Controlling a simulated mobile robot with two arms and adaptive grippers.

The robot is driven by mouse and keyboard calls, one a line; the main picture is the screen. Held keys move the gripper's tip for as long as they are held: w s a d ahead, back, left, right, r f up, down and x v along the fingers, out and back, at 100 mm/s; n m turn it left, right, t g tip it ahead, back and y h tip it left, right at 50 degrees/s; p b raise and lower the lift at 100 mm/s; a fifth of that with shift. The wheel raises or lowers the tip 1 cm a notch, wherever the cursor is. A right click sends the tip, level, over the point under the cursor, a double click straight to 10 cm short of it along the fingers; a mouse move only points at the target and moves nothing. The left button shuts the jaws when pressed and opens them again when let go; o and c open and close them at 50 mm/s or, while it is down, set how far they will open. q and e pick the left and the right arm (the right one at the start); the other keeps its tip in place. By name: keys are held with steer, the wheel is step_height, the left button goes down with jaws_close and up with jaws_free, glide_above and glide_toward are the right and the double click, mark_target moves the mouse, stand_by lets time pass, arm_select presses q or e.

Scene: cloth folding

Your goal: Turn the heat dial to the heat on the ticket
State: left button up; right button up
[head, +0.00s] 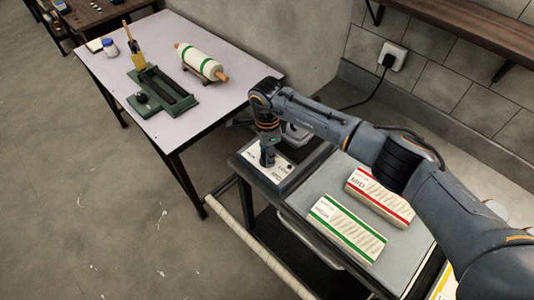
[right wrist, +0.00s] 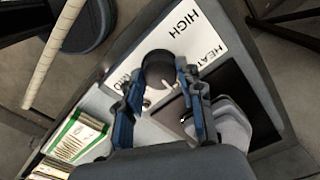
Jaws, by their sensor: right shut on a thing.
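The heat dial (right wrist: 157,68) is a dark round knob on a white panel (right wrist: 185,36) printed HIGH, HEAT and a partly hidden label that seems to read MID. A small pale mark shows by the dial's lower edge; I cannot tell for sure which label it points to. My right gripper (right wrist: 158,88) has its fingers on both sides of the dial, shut on it. In the head view my right gripper (head: 267,160) points down on the panel (head: 284,172) and hides the dial. I cannot pick out the ticket for certain. My left gripper is out of view.
A green-striped pack (head: 346,229) and a red-striped pack (head: 379,197) lie on the grey board (head: 295,197) by the panel. A pale table (head: 213,101) at left bears a green tool (head: 160,91) and a wrapped roll (head: 201,63). A wall and shelf (head: 460,32) bound the back.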

steer(key=m+b, duration=0.3)
steer(key=shift+f, duration=0.25)
steer(key=m+b, duration=0.3)
steer(key=shift+m, duration=0.4)
steer(key=m+b, duration=0.4)
steer(key=m, duration=0.2)
steer(key=m+b, duration=0.2)
steer(key=m, duration=0.2)
steer(key=shift+b, duration=0.4)
steer(key=m+b, duration=0.2)
steer(key=m, duration=0.1)
steer(key=shift+m, duration=0.3)
steer(key=m+b, duration=0.1)
steer(key=m, duration=0.2)
steer(key=shift+r+b, duration=0.1)
steer(key=shift+b, duration=0.25)
steer(key=shift+r+m+b, duration=0.1)
steer(key=shift+m+b, duration=0.45)
steer(key=shift+m, duration=1.15)
